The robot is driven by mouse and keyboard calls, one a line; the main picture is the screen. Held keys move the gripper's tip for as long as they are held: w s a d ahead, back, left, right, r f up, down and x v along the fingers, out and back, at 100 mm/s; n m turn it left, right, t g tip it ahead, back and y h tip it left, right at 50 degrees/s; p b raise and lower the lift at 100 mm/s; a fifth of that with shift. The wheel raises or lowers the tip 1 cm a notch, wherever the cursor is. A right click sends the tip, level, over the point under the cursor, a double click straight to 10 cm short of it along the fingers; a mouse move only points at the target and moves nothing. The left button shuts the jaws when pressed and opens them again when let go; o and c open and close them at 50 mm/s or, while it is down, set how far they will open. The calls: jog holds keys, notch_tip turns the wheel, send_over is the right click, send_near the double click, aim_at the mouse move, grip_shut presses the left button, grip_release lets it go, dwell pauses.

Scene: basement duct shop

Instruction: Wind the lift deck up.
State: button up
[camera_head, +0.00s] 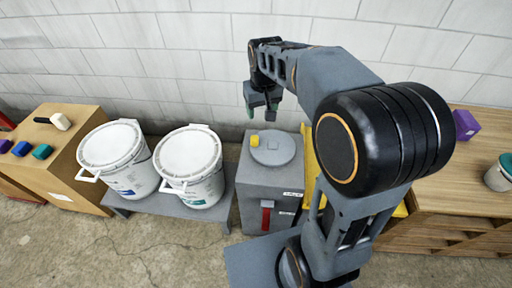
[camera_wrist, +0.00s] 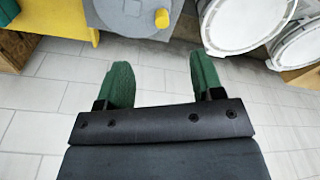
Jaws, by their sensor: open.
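The grey lift deck (camera_head: 150,207) stands low above the floor at left centre and carries two white lidded buckets, left (camera_head: 115,155) and right (camera_head: 190,165). Beside it on the right is a grey box (camera_head: 252,190) with a round grey disc (camera_head: 277,150) on top. A yellow knob (camera_head: 255,141) stands at the disc's left edge. It also shows in the wrist view (camera_wrist: 162,18). A red lever (camera_head: 267,216) hangs on the box's front, near small white labels. My gripper (camera_head: 262,108) is above and behind the knob, apart from it. Its green fingers (camera_wrist: 160,68) are open and empty.
A yellow object (camera_head: 310,165) stands right of the box, partly hidden by my arm. A wooden bench (camera_head: 460,185) is at right, with a purple block (camera_head: 466,124). A wooden cabinet (camera_head: 60,175) is at left. A block wall (camera_head: 200,60) runs behind.

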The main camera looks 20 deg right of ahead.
jog(key=g+b, duration=0.1)
jog(key=b, duration=0.3)
send_over(255, 138)
notch_tip(255, 138, down, 9)
notch_tip(255, 138, down, 14)
jog(key=b, duration=0.3)
jog(key=shift+f, duration=0.15)
jog(key=shift+c, duration=0.4)
grip_shut()
